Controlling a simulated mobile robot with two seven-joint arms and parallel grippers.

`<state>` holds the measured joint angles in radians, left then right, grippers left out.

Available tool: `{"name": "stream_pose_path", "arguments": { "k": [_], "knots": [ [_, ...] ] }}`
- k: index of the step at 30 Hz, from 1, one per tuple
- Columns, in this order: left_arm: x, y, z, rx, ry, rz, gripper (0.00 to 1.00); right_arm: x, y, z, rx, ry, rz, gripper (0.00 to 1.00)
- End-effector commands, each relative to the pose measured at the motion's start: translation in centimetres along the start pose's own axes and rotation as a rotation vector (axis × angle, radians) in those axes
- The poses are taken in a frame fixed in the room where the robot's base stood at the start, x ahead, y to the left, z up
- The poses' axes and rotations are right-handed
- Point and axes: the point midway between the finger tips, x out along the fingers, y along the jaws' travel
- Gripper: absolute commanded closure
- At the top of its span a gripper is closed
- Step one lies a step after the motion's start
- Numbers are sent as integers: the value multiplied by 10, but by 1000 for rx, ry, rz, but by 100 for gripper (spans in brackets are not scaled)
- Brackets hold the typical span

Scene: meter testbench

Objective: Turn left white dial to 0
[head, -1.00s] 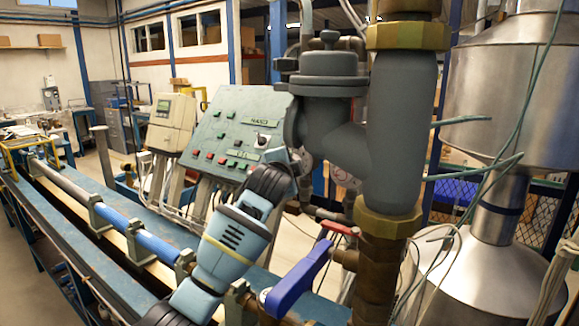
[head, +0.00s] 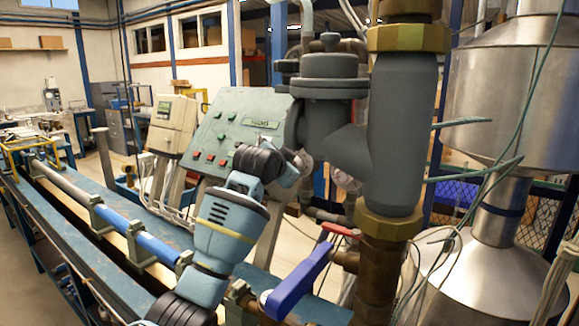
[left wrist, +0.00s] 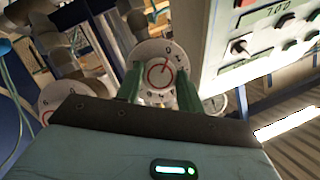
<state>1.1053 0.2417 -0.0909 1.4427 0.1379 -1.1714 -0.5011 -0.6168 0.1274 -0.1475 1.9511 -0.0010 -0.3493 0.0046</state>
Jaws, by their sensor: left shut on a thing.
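The white dial (left wrist: 155,57) with a red pointer and dark numbers sits between the two green fingers of my left gripper (left wrist: 160,92) in the left wrist view. The fingers are shut on its sides. The red pointer slants to the upper right in that view; a 0 seems to stand near the top of the face. The dial's lower part is partly hidden. In the head view my left gripper (head: 300,161) reaches to the meters beside the grey pipe, and its hand hides most of the held dial. My right gripper is not in view.
A second white dial (left wrist: 56,98) shows at the left of the wrist view, and a meter (head: 345,178) is partly behind the thick grey pipe (head: 395,130). A control panel (head: 230,125) stands left of the gripper. A blue lever handle (head: 300,280) lies below.

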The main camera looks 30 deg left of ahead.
Motion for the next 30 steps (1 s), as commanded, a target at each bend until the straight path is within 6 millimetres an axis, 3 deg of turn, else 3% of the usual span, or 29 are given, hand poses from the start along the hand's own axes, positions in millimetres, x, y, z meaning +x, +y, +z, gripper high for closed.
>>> {"name": "stream_pose_path", "arguments": {
  "k": [14,15,20,30],
  "knots": [
    [0,0,0,-17,0,7,85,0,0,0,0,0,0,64],
    [0,0,0,-17,0,7,61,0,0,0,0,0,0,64],
    [0,0,0,-16,0,7,41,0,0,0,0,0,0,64],
    [-2,0,0,-14,0,6,41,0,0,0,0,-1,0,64]
  ]
}}
